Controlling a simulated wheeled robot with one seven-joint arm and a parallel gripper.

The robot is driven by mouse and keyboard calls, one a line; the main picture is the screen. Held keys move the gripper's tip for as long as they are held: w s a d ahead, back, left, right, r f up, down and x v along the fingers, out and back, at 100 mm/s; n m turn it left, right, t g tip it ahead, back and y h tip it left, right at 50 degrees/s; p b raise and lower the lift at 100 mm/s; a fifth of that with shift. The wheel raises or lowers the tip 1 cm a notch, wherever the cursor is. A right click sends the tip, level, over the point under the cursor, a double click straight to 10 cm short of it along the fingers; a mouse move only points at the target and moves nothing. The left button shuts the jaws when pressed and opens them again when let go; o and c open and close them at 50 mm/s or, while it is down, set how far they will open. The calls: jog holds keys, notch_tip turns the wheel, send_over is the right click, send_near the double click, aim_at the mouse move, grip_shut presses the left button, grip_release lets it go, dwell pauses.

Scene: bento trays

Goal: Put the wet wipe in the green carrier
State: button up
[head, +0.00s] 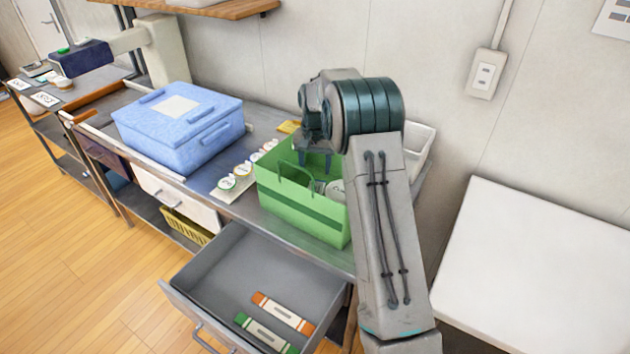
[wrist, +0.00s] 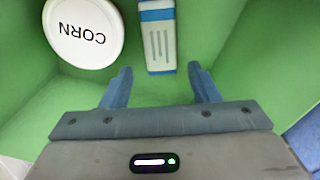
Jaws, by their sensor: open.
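The green carrier (head: 295,212) stands on the counter with its top open and a handle up. My gripper (head: 316,160) is over its opening, pointing down. In the wrist view my gripper (wrist: 158,72) is open, with its two blue-grey fingers apart. A blue and white striped packet (wrist: 158,38), which looks like the wet wipe, is inside the carrier, in line with the gap between the fingertips. No finger visibly touches it. I cannot tell whether it rests on the carrier's floor. The packet is hidden in the head view.
A round white lid marked CORN (wrist: 83,32) is in the carrier beside the packet. The open drawer (head: 225,268) below holds an orange-ended packet (head: 283,313) and a green-ended packet (head: 265,333). A blue lidded box (head: 180,130) and several small round cups (head: 243,169) stand left.

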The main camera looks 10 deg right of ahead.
jog(key=s+a+r+n+t, duration=0.2)
jog(key=s+r, duration=1.4)
jog(key=s, duration=0.2)
jog(key=s+f+n+t, duration=0.1)
jog(key=s+f+n, duration=0.1)
jog(key=s, duration=1.8)
jog(key=shift+a+f+n, duration=0.35)
jog(key=shift+n, duration=0.05)
